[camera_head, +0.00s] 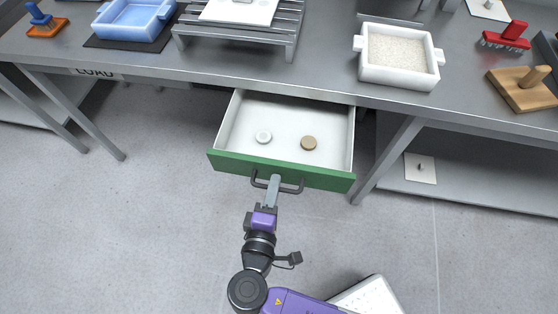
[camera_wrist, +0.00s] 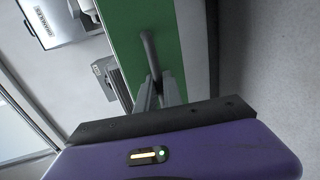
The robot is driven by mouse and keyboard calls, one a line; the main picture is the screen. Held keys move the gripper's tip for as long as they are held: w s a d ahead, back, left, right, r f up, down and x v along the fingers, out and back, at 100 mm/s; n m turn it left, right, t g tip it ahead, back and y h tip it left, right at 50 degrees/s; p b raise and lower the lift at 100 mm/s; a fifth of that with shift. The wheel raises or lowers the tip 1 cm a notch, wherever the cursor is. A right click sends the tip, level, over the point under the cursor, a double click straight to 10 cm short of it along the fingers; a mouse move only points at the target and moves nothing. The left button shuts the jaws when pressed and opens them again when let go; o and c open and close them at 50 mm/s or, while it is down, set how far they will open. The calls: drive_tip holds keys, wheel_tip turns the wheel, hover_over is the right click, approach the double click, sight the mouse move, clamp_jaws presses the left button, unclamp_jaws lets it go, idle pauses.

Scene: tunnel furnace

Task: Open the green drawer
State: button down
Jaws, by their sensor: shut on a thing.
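The green drawer (camera_head: 290,172) under the steel table is pulled out, and its white inside shows in the head view. A white disc (camera_head: 263,136) and a brown disc (camera_head: 308,143) lie in it. The drawer has a dark bar handle (camera_head: 291,189) on its green front. My gripper (camera_head: 272,186) is shut on this handle, in front of the drawer. In the wrist view the green front (camera_wrist: 182,50) and the handle (camera_wrist: 149,50) show, with the fingers (camera_wrist: 158,92) closing around the handle. The part of the handle between the fingers is hidden.
The steel table (camera_head: 310,82) carries a blue tray (camera_head: 133,30), a rack (camera_head: 285,28), a white box of grains (camera_head: 392,78), a red brush (camera_head: 508,36) and a wooden block (camera_head: 518,95). Table legs stand either side of the drawer.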

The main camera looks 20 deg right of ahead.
drive_tip(key=shift+f+v, duration=0.25)
drive_tip(key=shift+v, duration=0.95)
drive_tip(key=shift+f+v, duration=0.25)
drive_tip(key=shift+v, duration=0.95)
drive_tip(key=shift+s, duration=0.1)
drive_tip(key=c, duration=1.8)
unclamp_jaws()
drive_tip(key=shift+v, duration=3.95)
